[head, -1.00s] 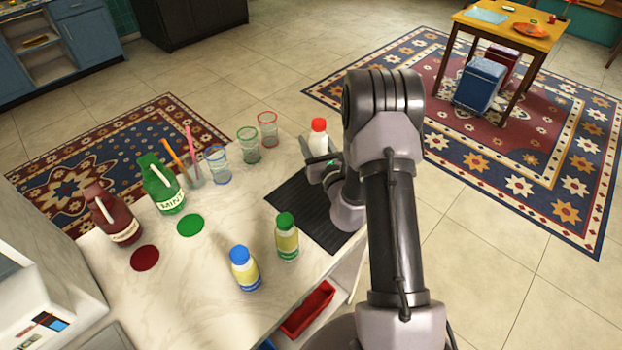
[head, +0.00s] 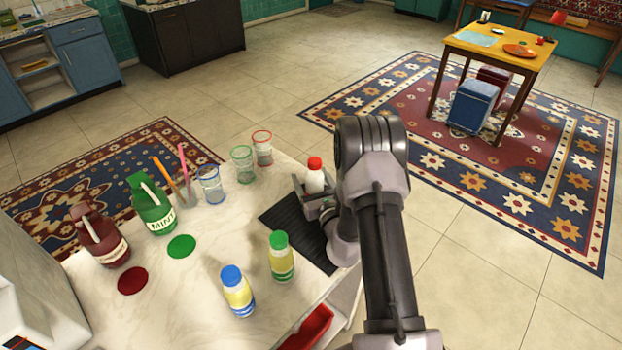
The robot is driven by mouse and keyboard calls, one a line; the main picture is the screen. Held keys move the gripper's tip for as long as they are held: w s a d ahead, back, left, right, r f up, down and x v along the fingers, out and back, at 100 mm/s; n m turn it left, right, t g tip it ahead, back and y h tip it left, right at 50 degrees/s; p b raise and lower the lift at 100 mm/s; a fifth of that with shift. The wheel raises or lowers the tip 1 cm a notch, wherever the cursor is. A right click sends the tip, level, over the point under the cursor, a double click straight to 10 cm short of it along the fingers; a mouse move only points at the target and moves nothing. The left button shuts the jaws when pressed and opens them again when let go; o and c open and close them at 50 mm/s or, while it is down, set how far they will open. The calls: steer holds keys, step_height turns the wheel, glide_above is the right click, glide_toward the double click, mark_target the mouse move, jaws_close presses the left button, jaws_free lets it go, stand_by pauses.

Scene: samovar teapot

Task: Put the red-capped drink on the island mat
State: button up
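The red-capped drink (head: 315,182), a white bottle with a red cap, stands upright at the far right part of the counter. Its lower part is hidden by my gripper (head: 314,200). My gripper is around the bottle, with one finger at its left side; the other finger is mostly hidden. I cannot tell whether the fingers press on it. The island mat (head: 287,222), dark and ribbed, lies on the counter under and in front of my gripper. My arm covers its right part. Whether the bottle's base touches the mat is hidden.
A green-capped bottle (head: 281,262) and a blue-capped bottle (head: 236,295) stand in front of the mat. Glasses with blue (head: 210,186), green (head: 243,165) and red (head: 262,149) rims stand left of the gripper. A green jug (head: 153,208) and a dark red jug (head: 100,240) are further left.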

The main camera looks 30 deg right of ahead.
steer(key=shift+r, duration=0.25)
steer(key=s, duration=0.4)
steer(key=s+a, duration=0.1)
steer(key=s, duration=0.7)
steer(key=shift+a+f, duration=0.1)
steer(key=shift+a, duration=0.15)
